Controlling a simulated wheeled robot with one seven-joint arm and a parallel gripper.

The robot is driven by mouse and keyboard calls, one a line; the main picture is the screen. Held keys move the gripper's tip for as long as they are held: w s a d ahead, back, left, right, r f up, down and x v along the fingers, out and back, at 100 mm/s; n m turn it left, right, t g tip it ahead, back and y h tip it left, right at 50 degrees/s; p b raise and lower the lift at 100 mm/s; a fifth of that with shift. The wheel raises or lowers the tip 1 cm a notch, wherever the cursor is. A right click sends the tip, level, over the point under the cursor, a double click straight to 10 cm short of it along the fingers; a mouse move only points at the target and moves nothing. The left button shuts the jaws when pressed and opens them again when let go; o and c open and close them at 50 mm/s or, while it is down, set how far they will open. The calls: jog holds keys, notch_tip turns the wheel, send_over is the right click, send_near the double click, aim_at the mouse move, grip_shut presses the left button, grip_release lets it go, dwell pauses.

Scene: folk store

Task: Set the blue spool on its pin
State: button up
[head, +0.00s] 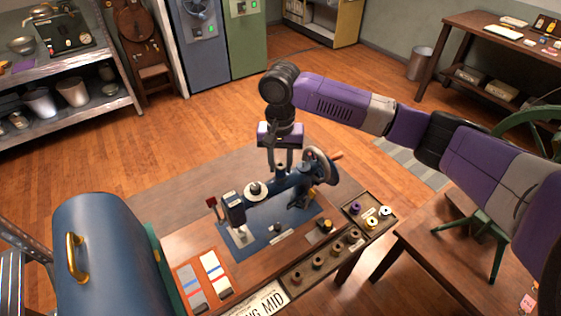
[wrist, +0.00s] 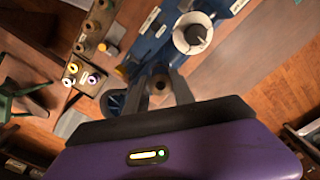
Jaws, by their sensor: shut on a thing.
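My gripper (head: 281,172) is over the back of the blue sewing machine (head: 275,211) on the table. In the wrist view my gripper (wrist: 160,88) is shut on a small round thing (wrist: 160,85) with a tan top and a dark centre. I take it to be the spool, but its blue side is hidden by the fingers. The pin under it cannot be made out. A white disc with a dark middle (head: 256,190) sits on the machine left of my gripper. It also shows in the wrist view (wrist: 192,36).
A wooden tray (head: 344,238) at the table's right edge holds purple, yellow and white spools and several brown ones. The machine's handwheel (head: 320,166) stands close right of my gripper. A blue domed cover (head: 105,255) is at the front left.

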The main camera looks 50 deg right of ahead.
jog(key=shift+f, duration=0.35)
jog(key=o, duration=1)
jog(key=shift+o, duration=0.2)
notch_tip(320, 180, up, 8)
jog(key=b, duration=0.1)
jog(key=shift+f, duration=0.1)
